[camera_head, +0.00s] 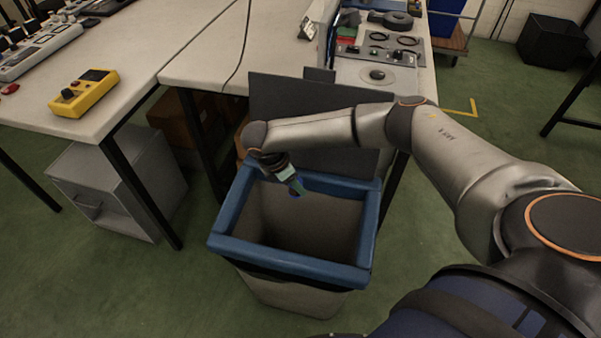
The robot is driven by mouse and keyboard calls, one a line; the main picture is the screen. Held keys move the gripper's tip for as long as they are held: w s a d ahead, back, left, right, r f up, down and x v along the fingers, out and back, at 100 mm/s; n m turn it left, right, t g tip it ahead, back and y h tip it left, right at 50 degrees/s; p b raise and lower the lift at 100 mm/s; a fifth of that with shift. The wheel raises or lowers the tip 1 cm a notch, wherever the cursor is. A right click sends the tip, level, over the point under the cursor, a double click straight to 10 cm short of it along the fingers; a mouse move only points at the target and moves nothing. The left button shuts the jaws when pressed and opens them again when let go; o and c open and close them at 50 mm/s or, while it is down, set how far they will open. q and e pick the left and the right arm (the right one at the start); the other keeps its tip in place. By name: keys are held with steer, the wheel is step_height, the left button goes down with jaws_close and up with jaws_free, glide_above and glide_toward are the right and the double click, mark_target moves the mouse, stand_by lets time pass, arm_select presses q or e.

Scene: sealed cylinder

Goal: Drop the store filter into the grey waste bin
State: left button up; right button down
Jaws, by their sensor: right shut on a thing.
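The waste bin (225,246) stands on the floor in the middle, a grey body with a thick blue rim and an open top. Its dark lid stands up behind it. My right arm reaches in from the right, and my right gripper (290,183) points down over the bin's opening, near its back left part. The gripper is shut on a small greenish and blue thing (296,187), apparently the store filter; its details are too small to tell. My left gripper is not in view.
Worktables (205,65) stand behind the bin. A yellow handheld device (84,93) lies on the left table, and a control panel (384,50) on the right one. Green floor is clear in front.

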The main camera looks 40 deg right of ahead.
mark_target(295, 195)
step_height(295, 195, down, 5)
steer(key=b, duration=0.5)
steer(key=shift+r, duration=0.2)
steer(key=shift+f+b, duration=0.3)
steer(key=shift+b, duration=0.3)
steer(key=shift+f+b, duration=0.25)
steer(key=shift+b, duration=0.15)
steer(key=shift+r, duration=0.1)
steer(key=shift+c, duration=1.8)
jaws_free()
steer(key=shift+a+r, duration=0.1)
steer(key=shift+r, duration=0.1)
steer(key=p+v, duration=0.3)
steer(key=v, duration=0.9)
